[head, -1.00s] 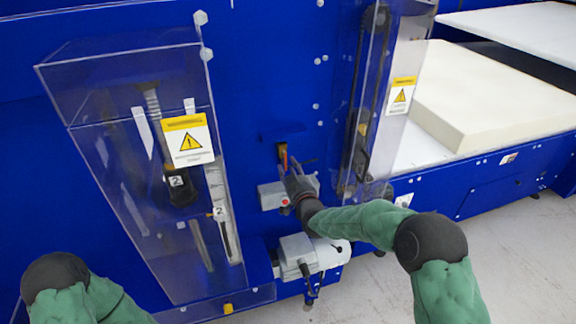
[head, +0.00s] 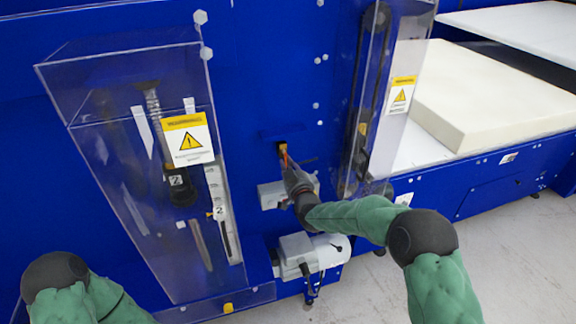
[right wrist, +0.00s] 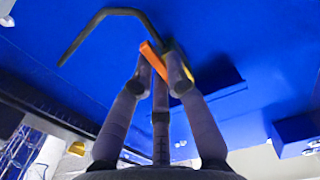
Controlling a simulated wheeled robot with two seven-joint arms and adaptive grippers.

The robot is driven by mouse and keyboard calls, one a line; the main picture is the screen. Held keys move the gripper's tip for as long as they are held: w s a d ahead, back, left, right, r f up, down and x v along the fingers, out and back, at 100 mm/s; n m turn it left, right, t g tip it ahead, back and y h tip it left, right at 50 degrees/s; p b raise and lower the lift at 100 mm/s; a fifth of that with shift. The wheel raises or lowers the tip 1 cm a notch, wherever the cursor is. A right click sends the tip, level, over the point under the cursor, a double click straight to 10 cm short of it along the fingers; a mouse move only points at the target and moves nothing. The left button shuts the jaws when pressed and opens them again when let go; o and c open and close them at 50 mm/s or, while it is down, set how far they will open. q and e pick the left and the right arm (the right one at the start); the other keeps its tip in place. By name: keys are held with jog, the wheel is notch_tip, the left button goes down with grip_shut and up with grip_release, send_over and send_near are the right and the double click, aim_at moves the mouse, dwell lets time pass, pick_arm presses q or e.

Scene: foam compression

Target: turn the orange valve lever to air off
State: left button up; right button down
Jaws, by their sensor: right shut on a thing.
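The orange valve lever (head: 284,156) is on the blue machine panel, near the middle of the head view. My right gripper (head: 289,168) reaches up to it from the lower right. In the right wrist view the orange lever (right wrist: 153,62) shows as a slanted bar between the fingertips of my right gripper (right wrist: 160,68), which is shut on it. The fingers hide part of the lever, and I cannot read any air on or off marking. My left arm enters at the lower left of the head view, but its gripper is out of view.
A grey box (head: 270,196) sits just below the lever, behind my wrist. A grey motor-like unit (head: 298,252) is lower down. Clear guards flank the area, with a warning sign (head: 188,140) on the left one. A dark bent rod (right wrist: 95,28) is near the fingers.

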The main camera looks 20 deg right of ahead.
jog(key=shift+a+r+m+b, duration=0.45)
jog(key=shift+a+m+b, duration=0.1)
jog(key=shift+m+b, duration=2.75)
jog(key=shift+a+r+m+b, duration=0.55)
jog(key=shift+m+b, duration=2.15)
jog(key=shift+b, duration=1.25)
jog(key=shift+a+r+m+b, duration=0.4)
jog(key=shift+a+m+b, duration=0.15)
jog(key=shift+m+b, duration=2.75)
jog(key=shift+b, duration=0.35)
jog(key=c, duration=1.2)
grip_release()
jog(key=shift+s, duration=0.15)
jog(key=s, duration=1.1)
jog(key=shift+s+d, duration=0.2)
jog(key=shift+s, duration=0.2)
